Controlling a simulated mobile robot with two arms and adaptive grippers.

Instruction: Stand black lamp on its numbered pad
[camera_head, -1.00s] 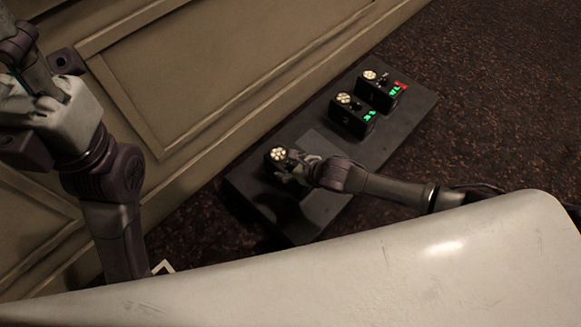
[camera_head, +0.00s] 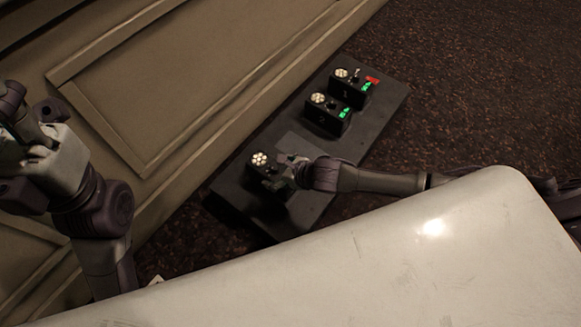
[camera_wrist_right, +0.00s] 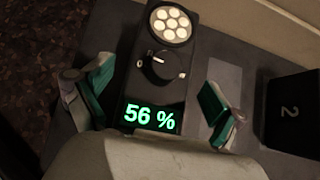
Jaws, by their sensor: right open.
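The black lamp (camera_head: 260,160), a box with a cluster of round white lights, stands at the near end of a dark platform. In the wrist view the lamp (camera_wrist_right: 160,75) shows a knob and a green "56 %". My right gripper (camera_head: 283,167) is beside it. In the wrist view my right gripper (camera_wrist_right: 155,103) is open, its green-lined fingers on either side of the lamp's lower part, with a gap at the right finger. A paler grey rectangle (camera_wrist_right: 226,80), perhaps a pad, lies right of the lamp; no number is readable on it.
The dark platform (camera_head: 377,125) also bears a similar box marked 2 (camera_head: 325,116), seen at the right edge in the wrist view (camera_wrist_right: 292,110), and another farther box (camera_head: 349,86) with a red patch beside it. A panelled wall (camera_head: 160,110) runs along the left.

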